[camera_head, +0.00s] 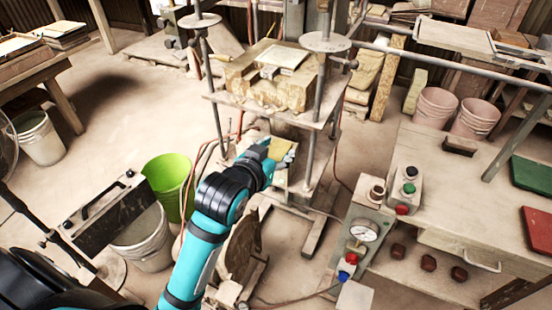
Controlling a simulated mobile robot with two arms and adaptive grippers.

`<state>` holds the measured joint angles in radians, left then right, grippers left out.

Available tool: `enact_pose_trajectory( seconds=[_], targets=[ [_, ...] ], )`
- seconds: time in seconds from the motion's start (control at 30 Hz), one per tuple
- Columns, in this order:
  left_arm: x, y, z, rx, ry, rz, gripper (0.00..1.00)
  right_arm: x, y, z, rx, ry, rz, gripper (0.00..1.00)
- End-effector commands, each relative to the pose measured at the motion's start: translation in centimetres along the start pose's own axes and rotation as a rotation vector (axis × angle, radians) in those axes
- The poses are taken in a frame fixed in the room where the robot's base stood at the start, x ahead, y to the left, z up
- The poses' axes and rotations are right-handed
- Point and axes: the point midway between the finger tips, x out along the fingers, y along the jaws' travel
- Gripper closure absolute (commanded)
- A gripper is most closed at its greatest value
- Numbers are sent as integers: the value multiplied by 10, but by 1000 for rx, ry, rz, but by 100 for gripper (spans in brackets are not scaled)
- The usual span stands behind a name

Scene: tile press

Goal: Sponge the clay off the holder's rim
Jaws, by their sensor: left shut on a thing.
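My left gripper (283,155) reaches in from the bottom, at the front of the press, below its upper plate. It is shut on a small yellowish thing that looks like a sponge (277,146), largely covered by the fingers. The likely holder is a clay-smeared block (295,95) on the press's upper plate, with a pale flat tile-like piece (282,56) on top. The sponge is lower than this block and apart from it in the picture. Clay on a rim is too small to make out. My right gripper is not in view.
Upright rods of the press (320,85) flank the block. A green bucket (168,183) and a grey bucket (145,240) stand at left. A control box with a gauge (363,230) and a workbench (455,185) are at right. Open floor (120,100) lies at upper left.

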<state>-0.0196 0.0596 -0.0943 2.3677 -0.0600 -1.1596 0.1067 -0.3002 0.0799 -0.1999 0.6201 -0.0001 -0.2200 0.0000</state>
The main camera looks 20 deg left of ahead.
Motion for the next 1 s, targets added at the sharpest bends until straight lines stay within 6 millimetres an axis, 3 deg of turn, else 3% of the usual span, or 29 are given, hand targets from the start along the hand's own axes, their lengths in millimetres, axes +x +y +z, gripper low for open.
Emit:
enact_pose_trajectory(
  seconds=[0.03,0.2,0.43,0.6,0.77,1.0],
  targets=[
    [14,-6,-22,-2,11,5,84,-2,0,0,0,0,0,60],
    [52,-22,-83,16,11,57,84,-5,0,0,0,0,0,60],
    [70,-30,-149,53,8,143,84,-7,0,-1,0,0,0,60],
    [73,-30,-168,67,4,176,84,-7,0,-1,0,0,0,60],
    [82,-29,-172,69,3,180,84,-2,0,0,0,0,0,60],
    [108,-29,-180,68,4,178,84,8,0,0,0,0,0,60]
  ],
)
